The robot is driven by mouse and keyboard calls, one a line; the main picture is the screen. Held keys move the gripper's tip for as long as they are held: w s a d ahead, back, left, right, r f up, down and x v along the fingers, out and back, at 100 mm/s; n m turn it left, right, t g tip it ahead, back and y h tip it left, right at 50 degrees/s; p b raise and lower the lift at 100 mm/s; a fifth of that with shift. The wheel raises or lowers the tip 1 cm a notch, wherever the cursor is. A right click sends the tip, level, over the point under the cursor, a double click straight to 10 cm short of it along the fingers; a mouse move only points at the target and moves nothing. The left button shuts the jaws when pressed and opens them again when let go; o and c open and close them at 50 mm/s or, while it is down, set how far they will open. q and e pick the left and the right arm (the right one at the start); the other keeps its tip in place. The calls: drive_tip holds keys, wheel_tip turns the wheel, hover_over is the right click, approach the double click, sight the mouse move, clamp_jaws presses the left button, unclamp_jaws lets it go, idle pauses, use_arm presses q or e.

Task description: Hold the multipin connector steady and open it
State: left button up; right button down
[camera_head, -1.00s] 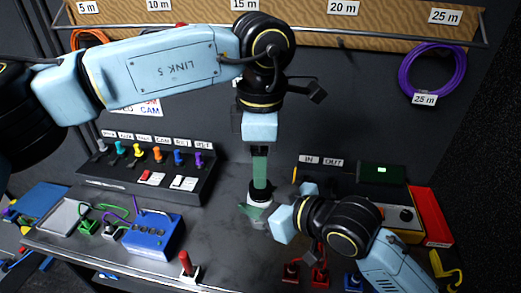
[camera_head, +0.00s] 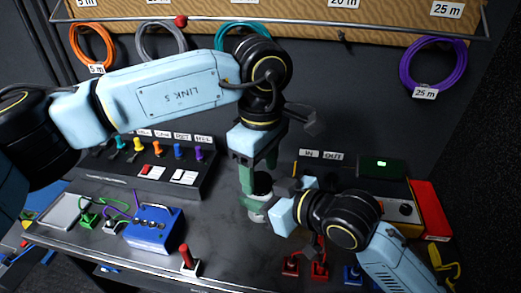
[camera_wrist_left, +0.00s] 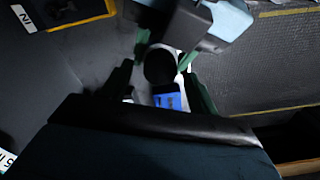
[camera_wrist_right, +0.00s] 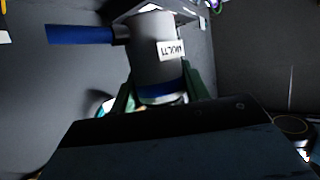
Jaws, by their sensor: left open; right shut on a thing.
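The multipin connector (camera_head: 258,203) stands upright on the dark desktop, a pale grey cylinder with a dark round top. In the right wrist view, the connector (camera_wrist_right: 152,40) has a MULTI label and a blue bar beside it. My right gripper (camera_head: 268,212) comes in from the right and is shut on the connector's body; its green fingers (camera_wrist_right: 158,92) lie on both sides. My left gripper (camera_head: 258,185) is open above, pointing down. In the left wrist view, the dark round top (camera_wrist_left: 160,66) shows between its spread fingers (camera_wrist_left: 160,88). Contact cannot be told.
A blue box (camera_head: 155,228) and a grey tray (camera_head: 65,210) stand at the left. A switch panel (camera_head: 150,165) is behind them. A red-sided unit (camera_head: 428,208) stands at the right. Red plugs (camera_head: 318,268) lie near the front. Coiled cables (camera_head: 433,67) hang behind.

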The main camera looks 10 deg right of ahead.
use_arm(q)
drive_tip(key=shift+f, duration=0.7)
drive_tip(key=c, duration=1)
drive_tip(key=shift+c, duration=0.3)
drive_tip(key=n, duration=0.5)
drive_tip(key=shift+n, duration=0.3)
drive_tip(key=n, duration=0.4)
drive_tip(key=o, duration=1)
drive_tip(key=shift+o, duration=0.4)
drive_tip(key=shift+s, duration=0.15)
